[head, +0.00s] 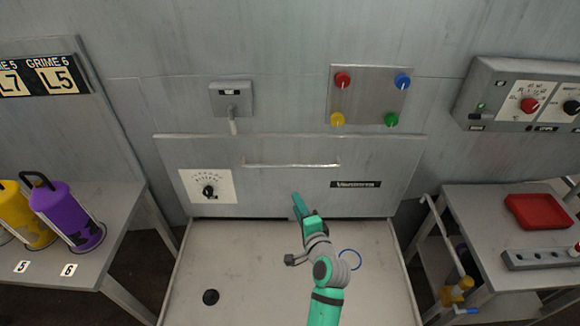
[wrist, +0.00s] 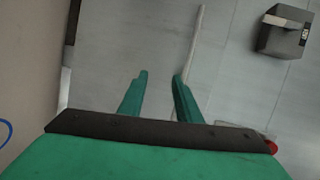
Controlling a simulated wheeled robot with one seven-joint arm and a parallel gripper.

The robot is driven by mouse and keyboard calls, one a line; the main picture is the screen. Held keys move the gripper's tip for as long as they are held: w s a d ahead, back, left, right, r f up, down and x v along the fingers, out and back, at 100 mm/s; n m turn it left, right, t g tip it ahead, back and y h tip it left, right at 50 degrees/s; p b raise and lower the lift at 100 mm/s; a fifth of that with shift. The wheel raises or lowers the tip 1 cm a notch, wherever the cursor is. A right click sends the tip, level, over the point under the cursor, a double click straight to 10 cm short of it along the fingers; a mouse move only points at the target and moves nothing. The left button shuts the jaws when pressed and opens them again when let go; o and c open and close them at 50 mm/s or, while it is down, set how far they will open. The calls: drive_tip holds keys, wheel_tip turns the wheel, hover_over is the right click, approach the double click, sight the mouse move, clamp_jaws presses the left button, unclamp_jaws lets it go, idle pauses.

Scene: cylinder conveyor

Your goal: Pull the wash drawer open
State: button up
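The wash drawer front (head: 290,190) is a wide grey metal panel in the middle of the head view, seen up against the wall. A long pale bar handle (head: 292,165) runs across its upper part. My gripper (head: 300,203) is in front of the panel's lower part, below the handle in the picture. In the wrist view my gripper (wrist: 160,75) has its two green fingers apart with nothing between them. The handle (wrist: 198,45) shows there as a pale bar running up beside and behind the right finger. I see no contact with it.
A pale tray surface (head: 250,265) with a black round spot lies below the panel. A lever box (head: 231,98) and a plate with coloured knobs (head: 370,95) are above it. Side tables hold purple (head: 68,215) and yellow canisters at left and a red tray (head: 538,212) at right.

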drive_tip(key=y, duration=0.1)
approach(290, 166)
drive_tip(key=f, duration=0.1)
drive_tip(key=shift+y, duration=0.3)
drive_tip(key=x, duration=1)
drive_tip(key=shift+w+d, duration=0.15)
drive_tip(key=shift+w, duration=0.2)
clamp_jaws()
